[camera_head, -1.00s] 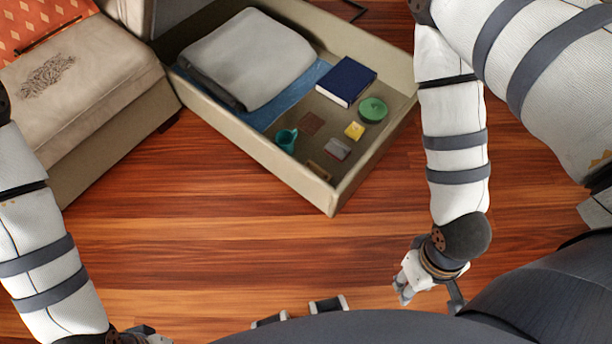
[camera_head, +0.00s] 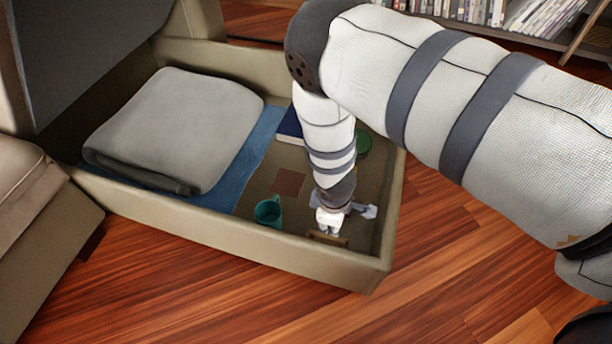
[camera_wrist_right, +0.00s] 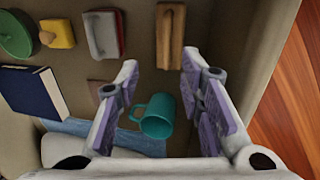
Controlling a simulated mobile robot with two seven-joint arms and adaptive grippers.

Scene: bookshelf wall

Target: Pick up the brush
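The brush looks like a brown wooden block with a raised handle (camera_wrist_right: 170,36); it lies on the drawer floor near the front wall. In the head view it is partly hidden below my right gripper (camera_head: 335,222). In the right wrist view the right gripper (camera_wrist_right: 160,62) is open, its two fingers spread. The brush shows just beyond the fingertips, roughly in line with the gap, and nothing is held. I cannot tell the exact height of the fingers above it. My left gripper is not in view.
The open drawer (camera_head: 230,238) has raised walls around the gripper. A teal mug (camera_wrist_right: 157,115) stands close by. A grey-and-red item (camera_wrist_right: 103,34), yellow item (camera_wrist_right: 57,33), green round item (camera_wrist_right: 14,36) and blue book (camera_wrist_right: 32,92) lie nearby. A grey folded blanket (camera_head: 180,125) fills the left side.

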